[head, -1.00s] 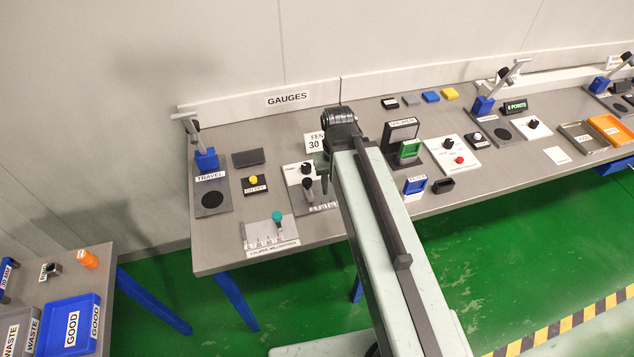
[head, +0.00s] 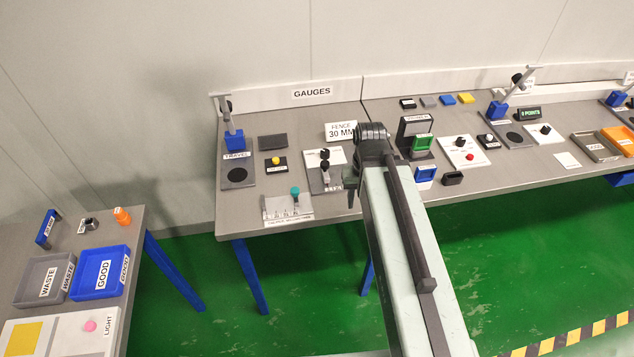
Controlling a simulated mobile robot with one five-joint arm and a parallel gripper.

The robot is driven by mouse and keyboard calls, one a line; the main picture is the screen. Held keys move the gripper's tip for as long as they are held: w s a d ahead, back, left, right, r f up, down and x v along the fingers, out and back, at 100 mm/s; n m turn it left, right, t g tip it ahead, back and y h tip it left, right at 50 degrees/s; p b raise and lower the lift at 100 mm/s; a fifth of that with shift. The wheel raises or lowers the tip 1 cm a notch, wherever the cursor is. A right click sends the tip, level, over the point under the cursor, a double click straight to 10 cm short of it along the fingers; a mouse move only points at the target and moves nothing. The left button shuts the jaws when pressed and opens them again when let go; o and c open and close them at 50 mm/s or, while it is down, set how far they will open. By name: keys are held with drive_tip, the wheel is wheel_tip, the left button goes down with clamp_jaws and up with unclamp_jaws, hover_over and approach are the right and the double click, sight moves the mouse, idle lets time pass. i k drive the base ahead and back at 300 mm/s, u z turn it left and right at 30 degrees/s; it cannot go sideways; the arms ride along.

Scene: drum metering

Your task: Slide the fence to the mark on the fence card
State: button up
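The fence card (head: 341,131) stands upright on the gauge bench and reads "FENCE 30 MM". In front of it is a unit with a white plate (head: 336,153) and a dark grey base (head: 318,183) with a small scale along its front. A dark upright post with a black knob (head: 325,171) stands on this base; it looks like the fence, but its scale reading is too small to tell. My gripper (head: 350,192) hangs just right of the unit, apart from the post as far as I can see. Its fingers are seen edge-on, so their opening is unclear.
A caliper plate (head: 274,210) with a teal knob lies at the bench's front left. A travel gauge (head: 237,175) and a yellow-button box (head: 275,165) stand behind it. A side table (head: 60,225) holds trays.

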sight(324, 164)
drive_tip(key=u, duration=0.15)
drive_tip(key=i, duration=0.5)
drive_tip(key=u, duration=0.45)
drive_tip(key=k, duration=1.75)
drive_tip(key=z, duration=0.4)
drive_tip(key=i, duration=1)
